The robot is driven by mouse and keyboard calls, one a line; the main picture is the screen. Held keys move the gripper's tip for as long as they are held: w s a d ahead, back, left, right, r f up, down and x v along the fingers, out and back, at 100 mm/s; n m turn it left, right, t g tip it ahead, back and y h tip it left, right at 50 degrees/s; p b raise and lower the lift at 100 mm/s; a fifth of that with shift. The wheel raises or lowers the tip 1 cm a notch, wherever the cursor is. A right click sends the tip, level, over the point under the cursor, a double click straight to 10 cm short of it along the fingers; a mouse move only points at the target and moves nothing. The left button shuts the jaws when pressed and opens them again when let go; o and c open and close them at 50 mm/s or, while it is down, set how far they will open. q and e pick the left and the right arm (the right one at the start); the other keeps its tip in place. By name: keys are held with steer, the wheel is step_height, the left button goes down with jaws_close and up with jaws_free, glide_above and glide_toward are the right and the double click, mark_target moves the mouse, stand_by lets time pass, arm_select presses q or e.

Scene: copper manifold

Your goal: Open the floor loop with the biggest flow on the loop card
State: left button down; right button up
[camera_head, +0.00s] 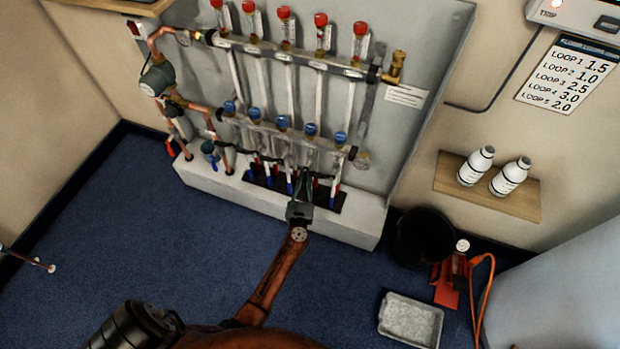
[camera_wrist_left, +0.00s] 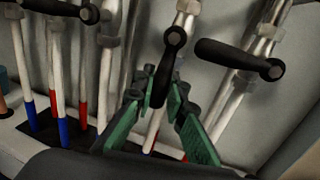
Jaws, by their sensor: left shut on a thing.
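The loop card (camera_head: 568,74) on the right wall lists loop 4 with the biggest flow, 3.0. The copper manifold (camera_head: 285,130) carries a row of red-capped meters and a lower row of blue caps. My left gripper (camera_head: 305,178) is below the lower row, around the second pipe from the right. In the left wrist view its green fingers (camera_wrist_left: 166,105) are shut on a black lever (camera_wrist_left: 170,62), which lies roughly along its pipe. The neighbouring right lever (camera_wrist_left: 232,56) and left lever (camera_wrist_left: 55,8) lie across their pipes. My right gripper is not in view.
Pipes with red and blue sleeves (camera_wrist_left: 62,128) stand close to the left of the gripper. A shelf (camera_head: 450,180) with two white bottles, a black bucket (camera_head: 425,236) and a grey tray (camera_head: 410,320) are at the right. The blue floor at the left is mostly clear.

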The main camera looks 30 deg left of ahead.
arm_select(q)
steer(key=shift+d+f, duration=0.1)
steer(key=shift+f, duration=0.05)
steer(key=shift+s, duration=0.1)
steer(key=c, duration=1.9)
jaws_free()
